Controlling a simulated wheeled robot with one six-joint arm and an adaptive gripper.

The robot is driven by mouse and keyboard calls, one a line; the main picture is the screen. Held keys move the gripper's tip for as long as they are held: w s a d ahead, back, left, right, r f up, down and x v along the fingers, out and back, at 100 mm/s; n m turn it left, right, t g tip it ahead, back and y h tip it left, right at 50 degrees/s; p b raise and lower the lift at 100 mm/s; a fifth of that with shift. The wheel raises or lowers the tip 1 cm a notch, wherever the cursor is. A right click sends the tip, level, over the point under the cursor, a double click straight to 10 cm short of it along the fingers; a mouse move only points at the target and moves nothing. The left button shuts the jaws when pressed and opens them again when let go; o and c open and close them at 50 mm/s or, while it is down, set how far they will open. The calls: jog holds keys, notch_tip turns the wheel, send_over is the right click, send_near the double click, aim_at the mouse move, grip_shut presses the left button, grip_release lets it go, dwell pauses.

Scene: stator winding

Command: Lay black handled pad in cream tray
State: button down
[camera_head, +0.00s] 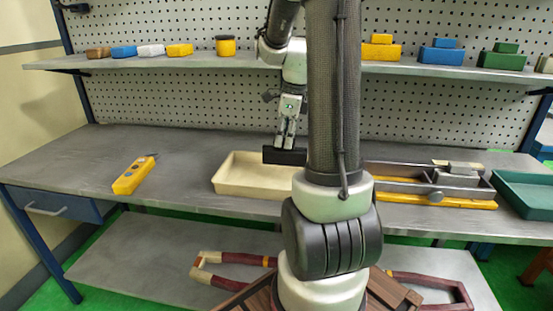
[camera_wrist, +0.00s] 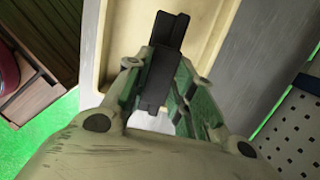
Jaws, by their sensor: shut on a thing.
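The black handled pad (camera_head: 284,156) is held by my gripper (camera_head: 286,143), which is shut on it. In the head view the pad appears level, over the back part of the cream tray (camera_head: 232,188); I cannot tell its exact height above the tray. My arm hides the right part of the tray. In the wrist view the black pad (camera_wrist: 166,58) sits between the fingers of my gripper (camera_wrist: 160,92), with the cream tray (camera_wrist: 118,40) below and beyond it.
A yellow tool (camera_head: 131,177) lies on the grey bench (camera_head: 75,165) to the left. Right of my arm are a metal fixture (camera_head: 425,180) on a yellow base and a green tray (camera_head: 527,192). A shelf (camera_head: 135,64) with several coloured blocks runs behind.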

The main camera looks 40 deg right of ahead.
aim_at(285, 157)
jog(key=shift+f, duration=3.35)
jog(key=shift+f, duration=0.1)
jog(key=c, duration=1.2)
grip_release()
